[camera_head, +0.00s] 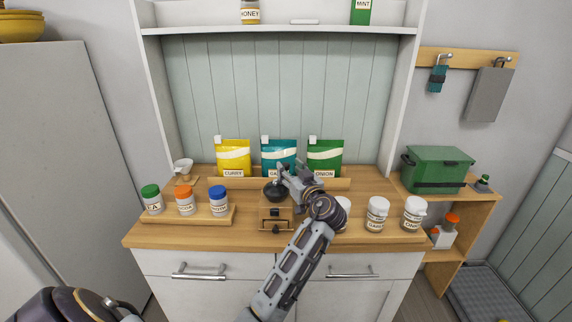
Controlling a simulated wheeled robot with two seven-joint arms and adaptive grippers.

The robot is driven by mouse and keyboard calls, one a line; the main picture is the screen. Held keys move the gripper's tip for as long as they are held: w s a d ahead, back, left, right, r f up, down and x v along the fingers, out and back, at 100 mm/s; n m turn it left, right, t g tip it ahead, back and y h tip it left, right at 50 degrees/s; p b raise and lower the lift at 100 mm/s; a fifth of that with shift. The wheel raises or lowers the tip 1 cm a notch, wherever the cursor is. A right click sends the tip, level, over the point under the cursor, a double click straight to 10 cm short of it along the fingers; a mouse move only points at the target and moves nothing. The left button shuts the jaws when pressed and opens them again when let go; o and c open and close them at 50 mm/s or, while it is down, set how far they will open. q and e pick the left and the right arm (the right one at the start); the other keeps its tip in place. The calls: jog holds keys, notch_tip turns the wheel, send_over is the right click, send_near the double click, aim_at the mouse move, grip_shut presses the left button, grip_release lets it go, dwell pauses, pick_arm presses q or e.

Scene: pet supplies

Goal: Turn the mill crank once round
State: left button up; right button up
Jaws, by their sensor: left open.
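The mill (267,212) stands at the middle of the wooden counter, a small wooden box with a dark round top and a small drawer front. My left gripper (286,175) is open at the upper right of the mill, over its dark top. The gripper and wrist cover the right part of the mill. The crank is mostly hidden behind the fingers, and I cannot tell whether they touch it. My right gripper is not in view.
Jars with blue (219,201), orange (185,201) and green (152,200) lids stand on a tray at left. White-lidded jars (376,215) stand at right, one partly behind my wrist. Yellow (233,157), teal (270,153) and green (325,158) pouches stand behind the mill.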

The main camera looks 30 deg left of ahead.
aim_at(287, 166)
pick_arm(q)
jog(key=x, duration=0.3)
jog(key=shift+w+a, duration=0.1)
jog(key=shift+a, duration=0.1)
jog(key=shift+w+a, duration=0.15)
jog(key=shift+c, duration=0.4)
jog(key=c, duration=0.9)
grip_shut()
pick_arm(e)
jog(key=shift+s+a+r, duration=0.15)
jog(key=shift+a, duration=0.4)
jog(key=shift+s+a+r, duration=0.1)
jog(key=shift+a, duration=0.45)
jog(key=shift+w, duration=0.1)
